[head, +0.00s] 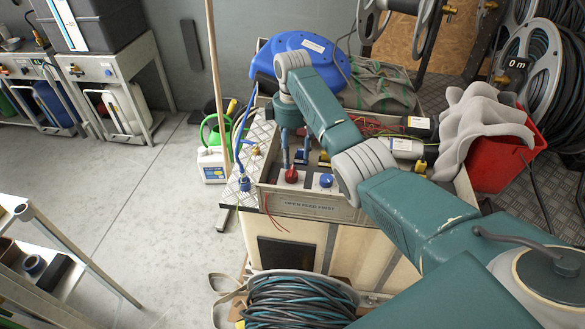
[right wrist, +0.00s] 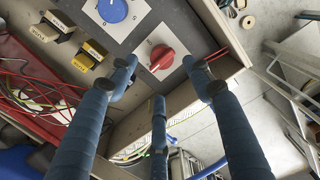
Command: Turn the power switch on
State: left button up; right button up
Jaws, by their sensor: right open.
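A red rotary knob (head: 291,175) sits on a white square plate on the box's control panel, left of a blue rotary knob (head: 326,181). The right wrist view shows the red knob (right wrist: 162,57) closer, with the blue knob (right wrist: 112,10) up and left of it. My right gripper (head: 293,160) points down over the red knob. In the right wrist view, its blue fingers (right wrist: 160,75) are spread, with two tips on either side of the red knob and one below it. I cannot tell whether they touch it. Which control is labelled power is unreadable. My left gripper is out of view.
The box (head: 310,205) reads "OPEN FEED FIRST" on its front. Yellow labelled blocks (right wrist: 88,55) and red wires lie beside the knobs. A wooden pole (head: 217,90) stands at the left. A red bucket (head: 497,160) with grey cloth is at the right. Open floor lies left.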

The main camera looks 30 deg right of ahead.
aim_at(292, 171)
jog(key=f, duration=0.5)
jog(key=shift+s+a+f, duration=0.1)
jog(key=shift+s, duration=0.15)
notch_tip(292, 171, down, 2)
jog(key=shift+w+f, duration=0.15)
jog(key=shift+f, duration=0.45)
jog(key=c, duration=1)
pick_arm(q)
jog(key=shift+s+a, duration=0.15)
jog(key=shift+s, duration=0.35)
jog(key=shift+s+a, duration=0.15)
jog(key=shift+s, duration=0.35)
